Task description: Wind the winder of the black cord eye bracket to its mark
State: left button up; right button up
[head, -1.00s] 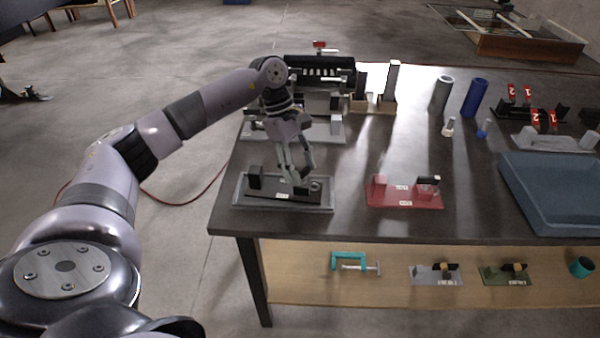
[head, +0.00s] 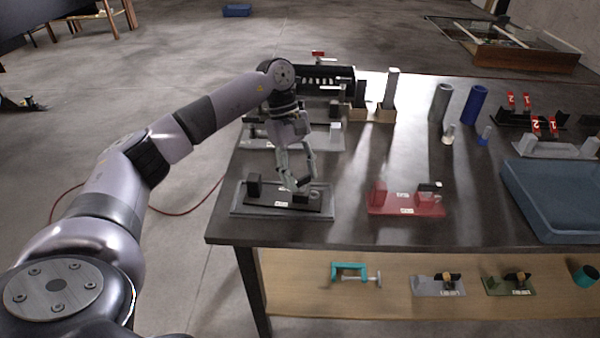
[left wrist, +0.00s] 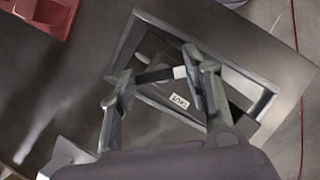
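The black cord eye bracket (head: 270,199) lies in a shallow grey tray (head: 238,213) at the table's left front corner. It has a dark block at its left end, a small round part at its right end and a white label in front. My left gripper (head: 298,187) points down over its right half. In the left wrist view the fingers (left wrist: 160,75) stand apart over the bracket, with its label (left wrist: 179,101) between them. A pale strip shows between the fingertips; I cannot tell whether they touch it. The winder and its mark are not clear. My right gripper is out of view.
A red bracket (head: 405,204) stands to the right, with clear table between. A blue tray (head: 560,215) is at the right edge. Behind the gripper are another grey fixture (head: 325,142) and a black rack (head: 310,75). A lower shelf (head: 310,290) holds a teal clamp (head: 350,272).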

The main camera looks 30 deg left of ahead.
pick_arm(q)
jog(key=o, duration=0.5)
jog(key=shift+c, duration=0.2)
jog(key=v, duration=1.2)
jog(key=shift+d, duration=0.1)
